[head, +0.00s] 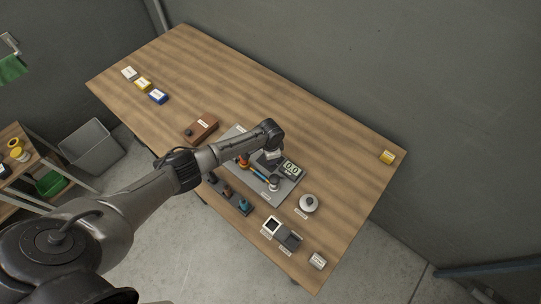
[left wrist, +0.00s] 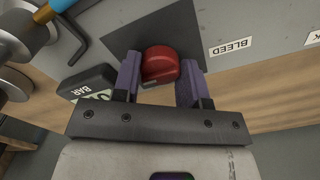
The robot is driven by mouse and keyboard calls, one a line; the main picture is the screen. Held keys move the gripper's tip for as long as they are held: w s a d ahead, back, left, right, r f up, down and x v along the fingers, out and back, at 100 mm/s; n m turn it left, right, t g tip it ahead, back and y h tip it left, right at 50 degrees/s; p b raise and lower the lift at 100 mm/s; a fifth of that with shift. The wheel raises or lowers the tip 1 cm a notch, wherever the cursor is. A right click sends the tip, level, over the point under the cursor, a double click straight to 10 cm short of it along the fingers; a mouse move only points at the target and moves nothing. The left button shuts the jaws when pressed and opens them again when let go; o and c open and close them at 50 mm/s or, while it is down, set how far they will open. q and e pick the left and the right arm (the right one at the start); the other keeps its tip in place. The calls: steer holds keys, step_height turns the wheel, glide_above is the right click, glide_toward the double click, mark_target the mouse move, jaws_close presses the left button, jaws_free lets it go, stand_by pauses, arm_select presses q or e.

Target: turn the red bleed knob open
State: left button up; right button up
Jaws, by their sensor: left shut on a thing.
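The red bleed knob (left wrist: 160,62) shows in the left wrist view in front of a dark square patch on the grey panel (left wrist: 245,15). A white label reading BLEED (left wrist: 231,46) is to the right of it. My left gripper (left wrist: 159,72) is shut on the knob, with one purple-grey finger at each side. In the head view my left gripper (head: 267,160) is over the grey plate on the table, and the wrist hides the knob. My right gripper is in neither view.
The plate lies on a wooden table (head: 320,130). Close by are a brown box (head: 201,128), a round white-grey object (head: 308,203) and a dark tray (head: 232,196) with several fittings. The table's far side is mostly clear.

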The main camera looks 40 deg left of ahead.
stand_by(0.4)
arm_select(q)
steer(key=o, duration=0.9)
steer(key=shift+r, duration=0.1)
step_height(320, 180, up, 14)
steer(key=shift+f+p, duration=0.15)
steer(key=shift+p, duration=0.2)
stand_by(0.3)
